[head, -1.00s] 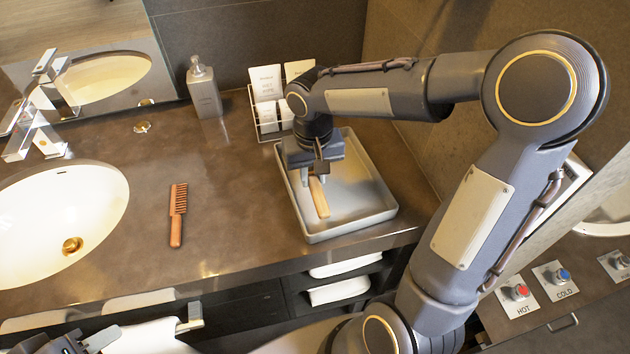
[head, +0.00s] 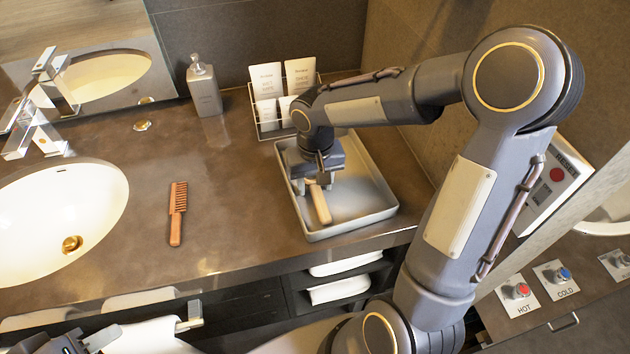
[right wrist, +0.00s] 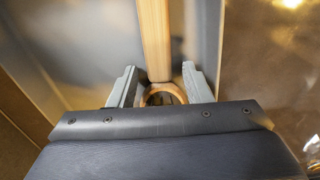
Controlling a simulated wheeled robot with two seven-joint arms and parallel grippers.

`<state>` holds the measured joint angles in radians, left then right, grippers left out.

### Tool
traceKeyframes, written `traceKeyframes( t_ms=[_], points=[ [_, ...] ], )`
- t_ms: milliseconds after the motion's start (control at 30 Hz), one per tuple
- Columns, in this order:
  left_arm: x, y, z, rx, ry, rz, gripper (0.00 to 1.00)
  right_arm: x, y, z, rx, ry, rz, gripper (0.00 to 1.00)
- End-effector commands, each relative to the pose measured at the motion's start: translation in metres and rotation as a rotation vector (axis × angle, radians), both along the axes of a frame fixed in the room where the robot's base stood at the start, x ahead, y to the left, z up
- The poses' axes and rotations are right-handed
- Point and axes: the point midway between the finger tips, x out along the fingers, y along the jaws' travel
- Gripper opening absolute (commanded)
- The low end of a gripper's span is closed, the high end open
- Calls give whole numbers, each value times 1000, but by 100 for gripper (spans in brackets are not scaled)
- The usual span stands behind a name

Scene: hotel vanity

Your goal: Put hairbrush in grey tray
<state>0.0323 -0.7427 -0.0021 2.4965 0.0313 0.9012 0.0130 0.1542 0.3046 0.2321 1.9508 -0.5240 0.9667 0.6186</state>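The hairbrush (head: 321,204), with its light wooden handle showing, lies inside the grey tray (head: 350,233) on the right part of the counter. Its head is hidden under my right gripper (head: 314,188) in the head view. In the right wrist view, the hairbrush handle (right wrist: 154,40) runs up between the two fingers of the right gripper (right wrist: 161,90), which stand apart with gaps on both sides.
A brown comb (head: 177,213) lies on the counter between the sink (head: 60,215) and the tray. A soap dispenser (head: 204,90) and a rack of cards (head: 268,126) stand at the back. The counter around the comb is clear.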

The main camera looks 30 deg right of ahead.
Motion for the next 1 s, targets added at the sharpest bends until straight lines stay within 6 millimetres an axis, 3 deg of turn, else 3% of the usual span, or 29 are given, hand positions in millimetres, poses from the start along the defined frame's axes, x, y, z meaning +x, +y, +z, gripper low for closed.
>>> traceKeyframes(
  t_ms=[333, 800, 1000],
  points=[
    [0, 0, 4, 0, 0, 0, 36, 0, 0, 11, -1, -3, -1, 45],
    [0, 0, 8, 0, 0, 0, 36, -1, 1, 103, 0, -4, 0, 45],
    [0, 0, 9, 0, 0, 0, 36, -4, 0, 122, 2, -5, 1, 45]
  ],
)
